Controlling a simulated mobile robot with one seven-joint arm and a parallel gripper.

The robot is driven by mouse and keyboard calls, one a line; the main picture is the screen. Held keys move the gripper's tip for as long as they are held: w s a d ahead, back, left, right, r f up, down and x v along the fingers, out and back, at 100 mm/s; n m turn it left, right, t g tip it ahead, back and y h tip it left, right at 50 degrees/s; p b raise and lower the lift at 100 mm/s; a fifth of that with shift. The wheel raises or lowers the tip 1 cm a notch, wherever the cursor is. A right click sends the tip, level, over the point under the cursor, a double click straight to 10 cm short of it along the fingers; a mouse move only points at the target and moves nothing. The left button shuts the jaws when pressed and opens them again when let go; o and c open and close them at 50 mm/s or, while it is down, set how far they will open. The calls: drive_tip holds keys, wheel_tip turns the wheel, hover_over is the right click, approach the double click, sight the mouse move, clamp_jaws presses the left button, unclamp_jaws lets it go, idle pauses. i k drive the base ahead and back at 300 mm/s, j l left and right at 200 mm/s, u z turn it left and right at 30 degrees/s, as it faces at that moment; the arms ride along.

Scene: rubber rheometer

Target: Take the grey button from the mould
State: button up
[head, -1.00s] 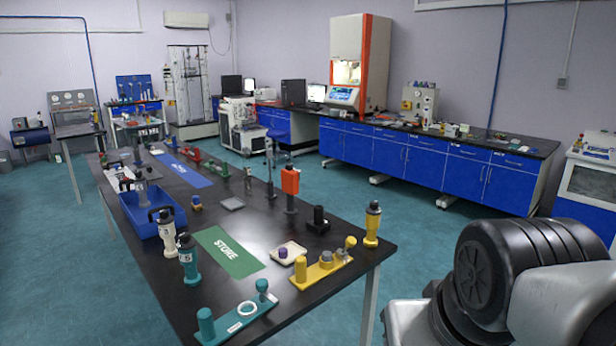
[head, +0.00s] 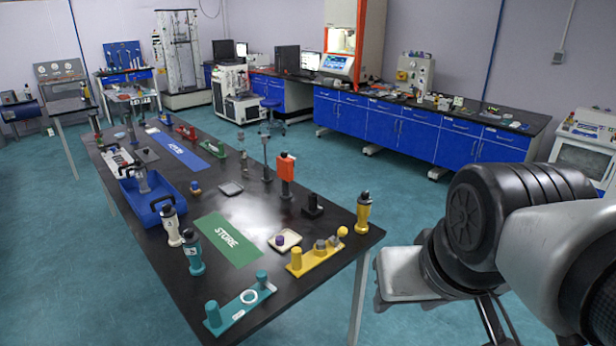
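I cannot pick out the grey button or name the mould for sure from this distance. A flat grey square piece (head: 230,188) lies mid-table. A yellow stand (head: 309,262) at the table's near right carries small grey pieces (head: 320,246) and yellow posts. A pale square dish (head: 293,246) beside it holds a small purple piece (head: 280,240). My arm fills the lower right, off the table's right edge. My gripper's fingers cannot be made out.
The black table (head: 285,318) also bears a green STORE mat (head: 222,247), a blue mat (head: 180,152), a blue bin (head: 152,208), a teal stand (head: 240,312) and upright bottle-like tools. An orange-topped post (head: 286,167) stands near the far edge.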

sight(321, 244)
drive_tip(key=u, duration=0.75)
drive_tip(key=i+l+u, duration=0.3)
drive_tip(key=l+u, duration=0.3)
drive_tip(key=i+l+u, duration=0.15)
drive_tip(key=l+u, duration=0.2)
drive_tip(key=i+l, duration=0.1)
drive_tip(key=l, duration=0.3)
drive_tip(key=i+l+u, duration=0.1)
drive_tip(key=l, duration=0.35)
drive_tip(key=i+l, duration=0.1)
drive_tip(key=l, duration=0.3)
drive_tip(key=i+l+u, duration=0.15)
drive_tip(key=l, duration=0.3)
drive_tip(key=k, duration=0.05)
